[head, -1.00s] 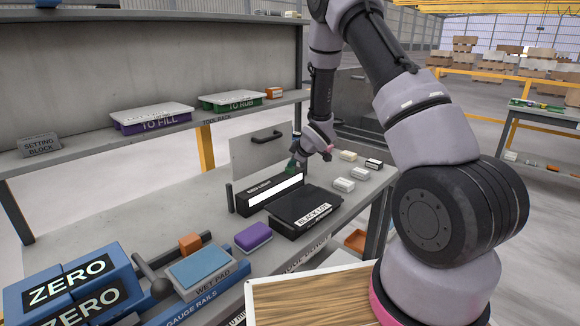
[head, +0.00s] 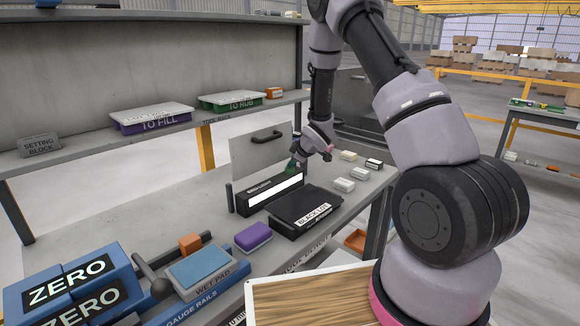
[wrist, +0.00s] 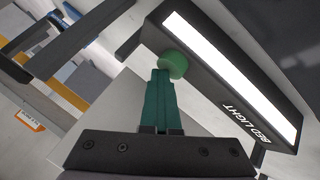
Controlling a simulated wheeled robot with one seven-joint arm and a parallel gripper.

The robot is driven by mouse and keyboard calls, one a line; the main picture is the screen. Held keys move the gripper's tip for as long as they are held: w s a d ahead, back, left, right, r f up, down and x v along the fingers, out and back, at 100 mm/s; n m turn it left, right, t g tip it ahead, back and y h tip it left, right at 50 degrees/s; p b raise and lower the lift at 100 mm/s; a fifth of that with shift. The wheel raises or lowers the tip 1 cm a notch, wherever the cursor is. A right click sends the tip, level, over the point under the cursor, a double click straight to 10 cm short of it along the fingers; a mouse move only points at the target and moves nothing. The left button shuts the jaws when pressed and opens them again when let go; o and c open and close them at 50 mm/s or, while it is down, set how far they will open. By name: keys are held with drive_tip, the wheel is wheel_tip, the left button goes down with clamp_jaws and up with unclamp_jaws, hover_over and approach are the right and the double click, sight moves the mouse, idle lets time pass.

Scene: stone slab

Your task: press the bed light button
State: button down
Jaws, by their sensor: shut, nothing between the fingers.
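The bed light (head: 270,192) is a long black box with a bright white strip along its face, standing on the stone slab. In the wrist view the bed light (wrist: 232,75) carries its name beside the white strip. In the head view my gripper (head: 292,164) is small above the light's far end, and the button is not distinct.
A black box labelled black lot (head: 302,208) stands close in front of the light. A grey panel with a handle (head: 262,150) rises behind it. Several small pale blocks (head: 344,185) lie to the right. A purple block (head: 253,236) and wet pad (head: 201,272) are nearer.

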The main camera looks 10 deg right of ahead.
sight(292, 169)
drive_tip(key=shift+s+f, duration=0.25)
drive_tip(key=shift+f, duration=0.15)
drive_tip(key=shift+d+f, duration=0.1)
drive_tip(key=shift+f, duration=0.3)
drive_tip(key=shift+s, duration=0.1)
drive_tip(key=shift+r, duration=0.15)
drive_tip(key=shift+w+r, duration=0.15)
drive_tip(key=shift+r, duration=1.45)
drive_tip(key=shift+w+r, duration=0.15)
drive_tip(key=shift+r, duration=1.45)
